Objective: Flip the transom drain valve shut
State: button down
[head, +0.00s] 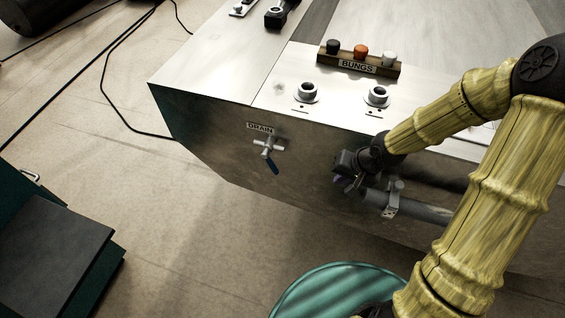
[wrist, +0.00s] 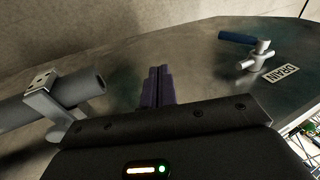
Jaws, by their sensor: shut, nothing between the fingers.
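The drain valve (head: 268,146) sits on the dark metal side face of the float, under a DRAIN label (head: 260,128). Its blue handle (head: 273,165) points down and slightly right, away from the valve body. In the wrist view the valve body (wrist: 257,56) is at the upper right, with its blue handle (wrist: 237,37) reaching left and the DRAIN label (wrist: 282,73) beside it. My gripper (head: 350,184) is to the right of the valve in the head view, apart from it. Its fingers (wrist: 158,87) are together and empty in the wrist view.
A grey pipe in a bracket (head: 391,199) is close to my gripper; it also shows at left in the wrist view (wrist: 62,98). Two round fittings (head: 306,92) and a BUNGS rack (head: 357,62) are on top. A teal round container (head: 338,275) stands below.

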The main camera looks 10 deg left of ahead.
jog(key=w+a+r+m+y, duration=0.1)
jog(key=w+a+y, duration=0.1)
jog(key=a+y, duration=0.2)
jog(key=a, duration=0.3)
jog(key=shift+w+a+r+m+p, duration=0.25)
jog(key=shift+a+r+m+p, duration=0.05)
jog(key=shift+p, duration=0.1)
jog(key=b, duration=0.1)
send_near(276, 169)
jog(key=x, duration=0.5)
jog(key=shift+w+a+f, duration=0.15)
jog(key=shift+a+f, duration=0.2)
jog(key=shift+a, duration=0.1)
jog(key=shift+f, duration=0.1)
